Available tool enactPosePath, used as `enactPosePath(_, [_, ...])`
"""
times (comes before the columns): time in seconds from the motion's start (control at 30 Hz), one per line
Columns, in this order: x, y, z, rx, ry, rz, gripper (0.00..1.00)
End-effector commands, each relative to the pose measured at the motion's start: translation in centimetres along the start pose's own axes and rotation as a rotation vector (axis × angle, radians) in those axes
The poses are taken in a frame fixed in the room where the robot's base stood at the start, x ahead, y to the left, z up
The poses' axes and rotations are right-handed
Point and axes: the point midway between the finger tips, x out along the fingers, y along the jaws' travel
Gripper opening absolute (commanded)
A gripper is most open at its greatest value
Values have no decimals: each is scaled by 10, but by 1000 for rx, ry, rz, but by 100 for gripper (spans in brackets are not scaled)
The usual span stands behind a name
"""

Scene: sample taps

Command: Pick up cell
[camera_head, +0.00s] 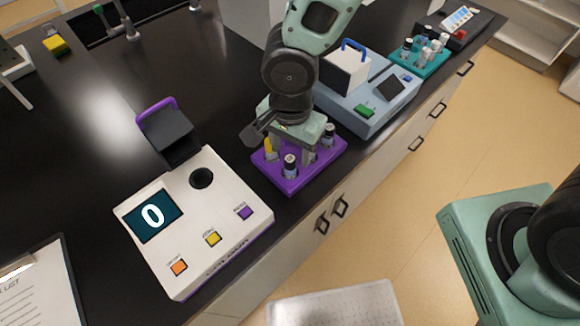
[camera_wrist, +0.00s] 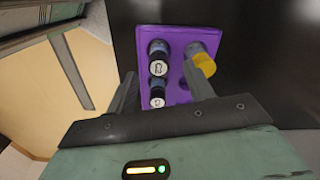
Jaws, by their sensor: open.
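The purple rack (camera_head: 318,172) stands near the counter's front edge and shows in the wrist view (camera_wrist: 180,28). It holds dark-capped cells with white labels: a front one (camera_head: 290,167) and a right one (camera_head: 328,135). A yellow-topped cell (camera_head: 269,149) is at its left. In the wrist view, two labelled cells, the upper (camera_wrist: 158,60) and the lower (camera_wrist: 157,95), line up between my fingers, and the yellow-topped cell (camera_wrist: 204,64) is beside the right finger. My gripper (camera_wrist: 158,74) is open over the rack. Whether a finger touches a cell cannot be told.
A white meter (camera_head: 190,235) reading 0, with an open dark lid (camera_head: 168,130), stands left of the rack. A blue device (camera_head: 370,105) is behind right, with a teal vial rack (camera_head: 420,60) beyond. A clipboard (camera_head: 40,290) lies at lower left.

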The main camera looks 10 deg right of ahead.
Motion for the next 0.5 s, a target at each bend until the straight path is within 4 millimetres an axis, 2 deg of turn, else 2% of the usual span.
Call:
enactPosePath(0.17, [14,1,2,-3,-1,5,52])
enactPosePath(0.4, [46,1,4,-3,1,4,52])
enactPosePath(0.5, [52,1,4,-2,0,1,52])
